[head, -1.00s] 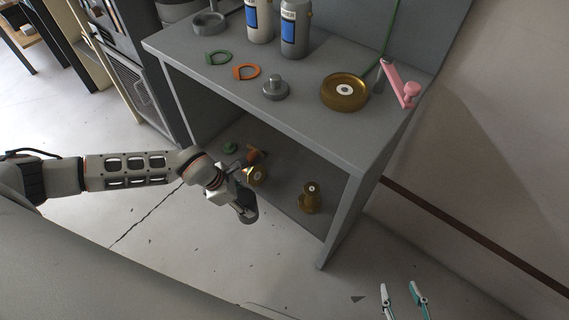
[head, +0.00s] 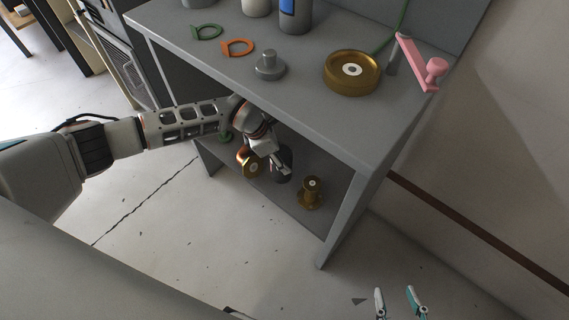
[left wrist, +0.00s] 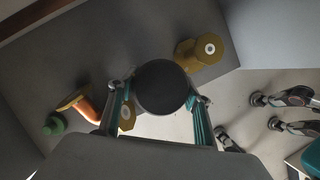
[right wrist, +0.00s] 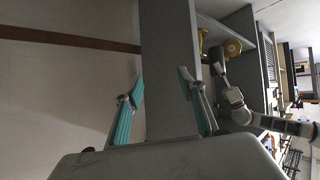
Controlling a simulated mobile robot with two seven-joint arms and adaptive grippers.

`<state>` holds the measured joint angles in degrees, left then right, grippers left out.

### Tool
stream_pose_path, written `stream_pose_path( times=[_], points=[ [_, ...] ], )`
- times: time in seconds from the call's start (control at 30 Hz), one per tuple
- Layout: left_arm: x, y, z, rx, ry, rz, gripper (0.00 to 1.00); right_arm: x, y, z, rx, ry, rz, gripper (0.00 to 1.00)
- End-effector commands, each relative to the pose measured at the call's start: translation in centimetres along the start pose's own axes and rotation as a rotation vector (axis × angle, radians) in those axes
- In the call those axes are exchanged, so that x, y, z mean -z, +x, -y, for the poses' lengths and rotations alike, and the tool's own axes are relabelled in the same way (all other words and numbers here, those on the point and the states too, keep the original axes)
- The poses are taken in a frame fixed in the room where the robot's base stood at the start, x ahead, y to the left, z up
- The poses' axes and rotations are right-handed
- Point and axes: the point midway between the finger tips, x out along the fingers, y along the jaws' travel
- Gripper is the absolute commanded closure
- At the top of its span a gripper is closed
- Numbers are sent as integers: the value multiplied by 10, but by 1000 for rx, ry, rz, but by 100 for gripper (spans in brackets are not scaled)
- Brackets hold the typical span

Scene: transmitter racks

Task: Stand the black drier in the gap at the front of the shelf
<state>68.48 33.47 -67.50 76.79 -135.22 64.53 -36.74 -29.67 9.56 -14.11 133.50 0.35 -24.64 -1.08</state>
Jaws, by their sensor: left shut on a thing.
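The black drier (head: 283,173) is in my left gripper (head: 276,163), at the front of the lower shelf (head: 268,187) in the head view. In the left wrist view the drier's round dark top (left wrist: 160,87) fills the space between the two teal-lined fingers. Its base is hidden there, so I cannot tell whether it touches the shelf. A brass fitting (head: 311,190) stands to its right and an orange-and-brass piece (head: 249,163) to its left. My right gripper (head: 398,303) is open and empty, low in front of the shelf unit's right end.
The upper shelf (head: 215,65) overhangs the arm and carries a brass disc (head: 351,72), a grey knobbed weight (head: 269,66) and a pink crank (head: 419,63). A side panel (right wrist: 167,70) stands ahead of the right gripper. A green part (left wrist: 54,124) lies at the left.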

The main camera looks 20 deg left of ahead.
Motion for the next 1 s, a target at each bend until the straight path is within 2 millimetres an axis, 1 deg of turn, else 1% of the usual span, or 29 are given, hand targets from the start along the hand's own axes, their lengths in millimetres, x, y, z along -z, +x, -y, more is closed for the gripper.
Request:
stream_pose_path(
  times=[0.07,0.17,0.27,0.37,0.4,0.47,0.53,0.6,0.63,0.73,0.87,0.9,0.97,1.0],
  points=[
    [-1,2,-2,-3,0,5,86,5,1,3,3,9,-11,60],
    [1,7,-2,-3,0,6,86,3,1,4,4,15,-10,60],
    [8,20,0,0,-2,3,86,-3,1,6,9,23,-2,60],
    [16,38,1,3,-3,0,86,-6,2,12,18,39,1,60],
    [19,45,1,4,-3,0,86,-4,3,14,22,46,-4,60],
    [19,51,0,3,-3,2,86,1,4,18,28,60,-18,60],
    [17,52,-2,1,-1,4,86,14,6,19,28,73,-47,60],
    [15,49,-4,-3,1,6,86,27,6,17,23,81,-74,60],
    [14,48,-4,-5,2,6,86,31,6,16,21,83,-81,60],
    [14,47,-5,-6,2,7,86,33,7,15,18,84,-84,60],
    [15,49,-5,-5,1,7,86,28,7,15,18,82,-74,60],
    [16,50,-4,-4,1,4,49,26,7,15,18,82,-71,60],
    [16,50,-4,-5,1,5,34,25,7,15,19,80,-68,60],
    [16,50,-4,-5,1,5,34,24,6,15,19,79,-65,60]
  ],
)
